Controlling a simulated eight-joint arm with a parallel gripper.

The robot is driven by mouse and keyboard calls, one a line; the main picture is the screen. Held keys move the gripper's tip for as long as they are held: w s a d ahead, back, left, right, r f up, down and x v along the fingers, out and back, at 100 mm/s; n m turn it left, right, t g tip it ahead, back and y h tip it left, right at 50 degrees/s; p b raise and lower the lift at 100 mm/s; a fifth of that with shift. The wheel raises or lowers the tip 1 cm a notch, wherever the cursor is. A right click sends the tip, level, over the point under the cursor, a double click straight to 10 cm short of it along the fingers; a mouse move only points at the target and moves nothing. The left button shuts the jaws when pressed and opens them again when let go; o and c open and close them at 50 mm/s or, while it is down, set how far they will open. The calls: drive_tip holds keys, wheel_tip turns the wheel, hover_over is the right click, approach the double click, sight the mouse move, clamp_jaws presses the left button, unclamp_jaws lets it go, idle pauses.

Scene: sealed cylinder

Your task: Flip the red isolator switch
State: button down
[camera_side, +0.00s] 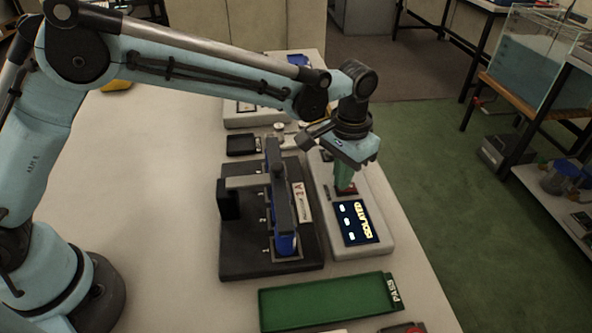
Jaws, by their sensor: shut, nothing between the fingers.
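The red isolator switch (347,188) shows as a small patch of red on the pale control box (380,205), just above its dark panel with lit marks. My gripper (345,182) points down over it, its green fingers together with nothing held. The fingertips are at or very near the switch and hide most of it. I cannot tell whether they touch it, or which way the switch is set.
Left of the box stands a black base (235,262) with a blue and grey upright fixture (283,215). A green tray marked PASS (325,302) lies in front. More devices sit behind. The table's right edge is close to the box.

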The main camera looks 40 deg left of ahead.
drive_tip(key=shift+f, duration=0.15)
drive_tip(key=shift+r, duration=3.55)
drive_tip(key=shift+a+r, duration=0.1)
drive_tip(key=s+a+r+n+t, duration=0.1)
drive_tip(key=s+a+r+t, duration=0.15)
drive_tip(key=s+a, duration=0.4)
drive_tip(key=s+a+r+n+t, duration=0.15)
drive_tip(key=s+a+r, duration=0.25)
drive_tip(key=a, duration=0.6)
drive_tip(key=s+a+f+t, duration=0.3)
drive_tip(key=s+a+f, duration=0.1)
drive_tip(key=s+a, duration=0.1)
drive_tip(key=shift+s, duration=0.45)
